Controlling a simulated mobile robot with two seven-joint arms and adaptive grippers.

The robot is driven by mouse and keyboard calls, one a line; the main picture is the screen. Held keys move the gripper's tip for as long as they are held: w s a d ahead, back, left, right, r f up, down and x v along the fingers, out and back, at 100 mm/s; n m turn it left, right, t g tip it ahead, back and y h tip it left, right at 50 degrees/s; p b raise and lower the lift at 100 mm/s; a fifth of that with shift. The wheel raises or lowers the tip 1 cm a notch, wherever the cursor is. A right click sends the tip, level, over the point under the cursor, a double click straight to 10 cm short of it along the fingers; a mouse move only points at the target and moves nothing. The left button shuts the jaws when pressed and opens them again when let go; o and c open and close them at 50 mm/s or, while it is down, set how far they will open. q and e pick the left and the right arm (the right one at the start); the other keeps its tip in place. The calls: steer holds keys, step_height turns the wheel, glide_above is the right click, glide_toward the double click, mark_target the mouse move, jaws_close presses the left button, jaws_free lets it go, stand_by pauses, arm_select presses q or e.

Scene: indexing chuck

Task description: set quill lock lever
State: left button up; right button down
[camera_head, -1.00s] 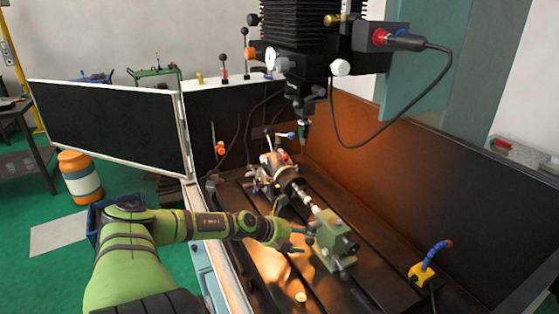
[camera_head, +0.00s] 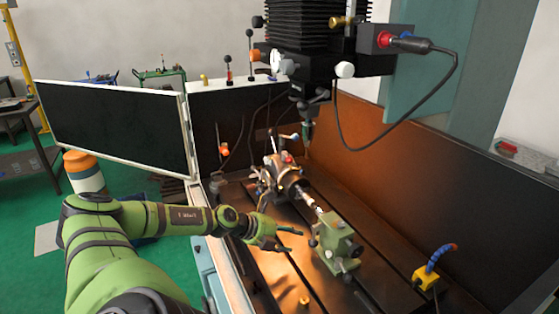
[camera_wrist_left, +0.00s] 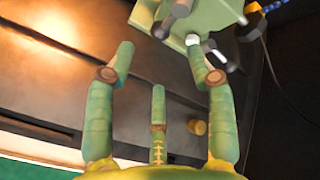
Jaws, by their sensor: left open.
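The green tailstock (camera_head: 335,246) stands on the slotted machine table, in line with the indexing chuck (camera_head: 288,180). In the left wrist view the tailstock (camera_wrist_left: 218,14) is cut off at the top edge, with small knobs and a pale-ended part (camera_wrist_left: 193,40) on its near side. I cannot tell for sure which of these is the quill lock lever. My left gripper (camera_head: 292,240) is just left of the tailstock, its fingers pointing at it. In the left wrist view the gripper (camera_wrist_left: 160,62) has its green fingers spread, with nothing held between them. My right gripper is not in view.
The black milling head (camera_head: 300,50) hangs above the chuck. A yellow block with a blue hose (camera_head: 425,277) stands at right. A small brass knob (camera_head: 304,301) is on the near table. A guard panel (camera_head: 115,120) stands at left.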

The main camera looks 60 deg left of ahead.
arm_select(q)
steer(key=shift+v, duration=1.5)
